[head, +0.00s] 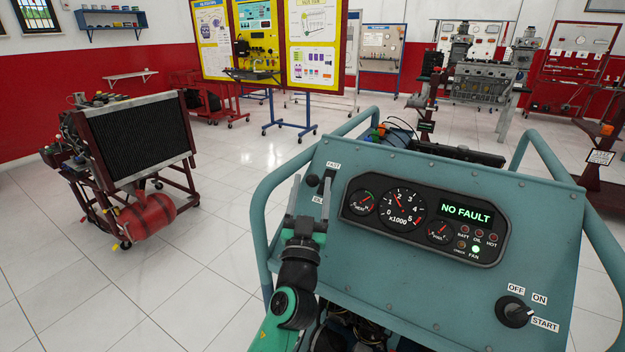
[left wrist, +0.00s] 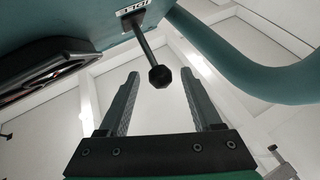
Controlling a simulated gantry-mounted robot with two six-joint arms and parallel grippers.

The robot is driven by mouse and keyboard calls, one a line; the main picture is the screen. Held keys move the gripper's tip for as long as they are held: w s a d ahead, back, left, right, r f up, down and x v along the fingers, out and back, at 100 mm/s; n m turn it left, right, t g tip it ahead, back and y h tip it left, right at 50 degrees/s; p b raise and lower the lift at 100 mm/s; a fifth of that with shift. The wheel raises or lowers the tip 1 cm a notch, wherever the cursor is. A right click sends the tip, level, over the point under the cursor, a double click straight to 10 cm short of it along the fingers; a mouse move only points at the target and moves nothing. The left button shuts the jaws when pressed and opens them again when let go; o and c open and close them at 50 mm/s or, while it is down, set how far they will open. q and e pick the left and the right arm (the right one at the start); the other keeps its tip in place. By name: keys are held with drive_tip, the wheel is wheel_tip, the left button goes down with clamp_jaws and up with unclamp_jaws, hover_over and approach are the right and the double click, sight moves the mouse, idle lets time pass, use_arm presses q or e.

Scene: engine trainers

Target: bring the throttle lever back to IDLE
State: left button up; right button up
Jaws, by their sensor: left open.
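The throttle lever (head: 313,181) is a thin rod with a black knob at the upper left of the teal panel, below the FAST label (head: 333,166). The IDLE label (head: 318,199) is partly hidden by my left gripper (head: 310,196). In the left wrist view, the lever's black knob (left wrist: 159,76) shows between the two fingertips of the left gripper (left wrist: 160,77), with a gap on each side. The gripper is open and holds nothing. The lever's exact place in its slot is hard to tell. My right gripper is not in view.
The gauge cluster (head: 424,219) right of the lever reads NO FAULT, with a green FAN light. A rotary key switch (head: 514,310) is at the lower right. A teal tube frame (head: 262,215) runs close left of the gripper. A radiator engine stand (head: 135,150) stands farther left.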

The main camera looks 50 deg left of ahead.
use_arm(q)
drive_tip(key=v, duration=0.9)
drive_tip(key=shift+s+d, duration=0.25)
drive_tip(key=shift+f, duration=0.15)
drive_tip(key=shift+c, duration=0.2)
